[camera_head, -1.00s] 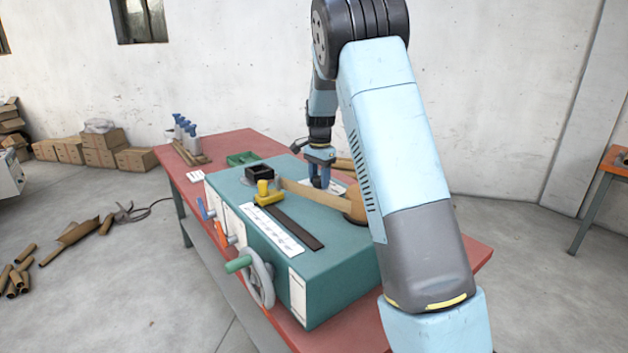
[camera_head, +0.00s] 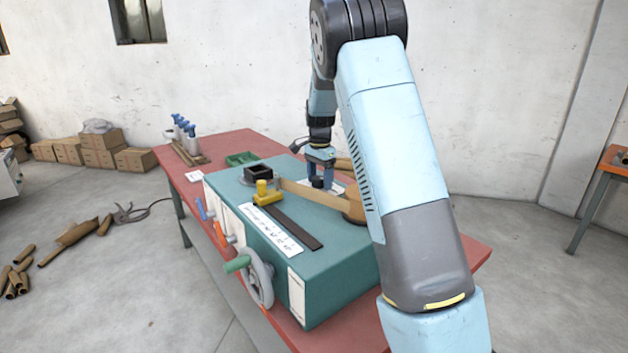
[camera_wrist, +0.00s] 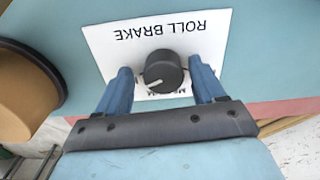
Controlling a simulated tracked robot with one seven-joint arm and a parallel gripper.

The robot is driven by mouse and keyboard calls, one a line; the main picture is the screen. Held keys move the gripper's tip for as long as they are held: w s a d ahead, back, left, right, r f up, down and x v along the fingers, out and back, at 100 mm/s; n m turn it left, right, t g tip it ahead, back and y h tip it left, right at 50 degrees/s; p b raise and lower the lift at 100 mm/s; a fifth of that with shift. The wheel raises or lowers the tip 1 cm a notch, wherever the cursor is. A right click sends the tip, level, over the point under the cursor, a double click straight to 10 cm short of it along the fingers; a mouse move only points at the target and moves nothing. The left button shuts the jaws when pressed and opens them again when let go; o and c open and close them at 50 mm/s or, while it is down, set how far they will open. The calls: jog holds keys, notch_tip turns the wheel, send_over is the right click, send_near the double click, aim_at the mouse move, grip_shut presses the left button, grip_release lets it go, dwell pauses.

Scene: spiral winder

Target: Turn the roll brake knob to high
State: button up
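The roll brake knob (camera_wrist: 163,72) is a round black knob with a white pointer line on a white plate (camera_wrist: 205,35) lettered ROLL BRAKE, upside down in the wrist view. The pointer aims to the lower left there; the small lettering beside the knob is partly hidden. My gripper (camera_wrist: 164,82) has its two blue fingers apart, one on each side of the knob, with gaps showing. In the head view my gripper (camera_head: 320,172) is over the far side of the teal winder (camera_head: 335,280), with the dark knob (camera_head: 317,182) between its fingers.
A brown roll (camera_head: 354,207) stands beside the plate, with a tan strip (camera_head: 312,194) running from it across the winder top. A yellow clamp (camera_head: 266,193) and a black square holder (camera_head: 259,172) are to the left. A handwheel (camera_head: 260,278) is on the front.

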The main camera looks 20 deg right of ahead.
aim_at(320, 178)
jog(key=shift+r, duration=0.25)
notch_tip(320, 178, up, 13)
dwell(0.5)
jog(key=shift+r, duration=0.1)
